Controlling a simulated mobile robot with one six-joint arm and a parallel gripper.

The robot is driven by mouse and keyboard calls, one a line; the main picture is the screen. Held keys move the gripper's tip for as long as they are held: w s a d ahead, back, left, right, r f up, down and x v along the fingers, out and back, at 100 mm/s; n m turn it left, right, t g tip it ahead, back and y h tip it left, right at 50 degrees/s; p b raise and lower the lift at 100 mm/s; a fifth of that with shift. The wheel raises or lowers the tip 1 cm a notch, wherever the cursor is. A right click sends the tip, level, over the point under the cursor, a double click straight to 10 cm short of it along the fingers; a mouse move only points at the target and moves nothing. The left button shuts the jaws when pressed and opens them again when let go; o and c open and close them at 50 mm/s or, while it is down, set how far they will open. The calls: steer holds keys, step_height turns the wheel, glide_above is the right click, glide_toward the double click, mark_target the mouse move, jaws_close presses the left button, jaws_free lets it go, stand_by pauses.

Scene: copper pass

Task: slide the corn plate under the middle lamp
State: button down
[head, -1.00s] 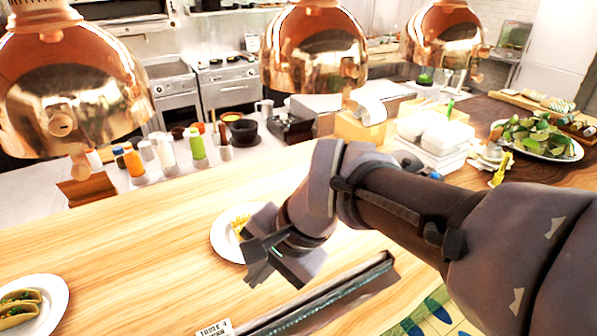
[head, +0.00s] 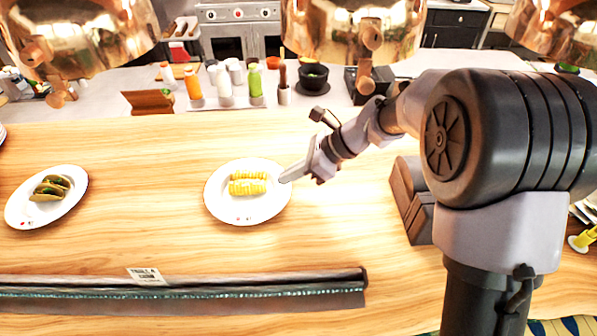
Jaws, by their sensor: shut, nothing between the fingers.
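The corn plate (head: 218,208) is a white round plate on the wooden counter, with yellow corn pieces (head: 248,183) on it. Three copper lamps hang above the far side; the middle lamp (head: 345,35) is up and to the right of the plate. The left lamp (head: 85,35) and right lamp (head: 565,35) are cut by the picture's edge. My gripper (head: 284,178) is shut and empty, its tips at the plate's right rim. I cannot tell whether they touch it.
A white plate with tacos (head: 48,205) is on the left. A long dark rail with a small sign (head: 146,275) lies along the near edge. Bottles (head: 225,85) and a black bowl (head: 313,78) stand behind the counter. A brown block (head: 410,195) is right of the plate.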

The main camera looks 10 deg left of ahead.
mark_target(264, 189)
steer(key=b+x, duration=0.1)
steer(key=x, duration=0.4)
steer(key=shift+w+a+f, duration=0.1)
steer(key=shift+a+f, duration=0.05)
steer(key=shift+f, duration=0.15)
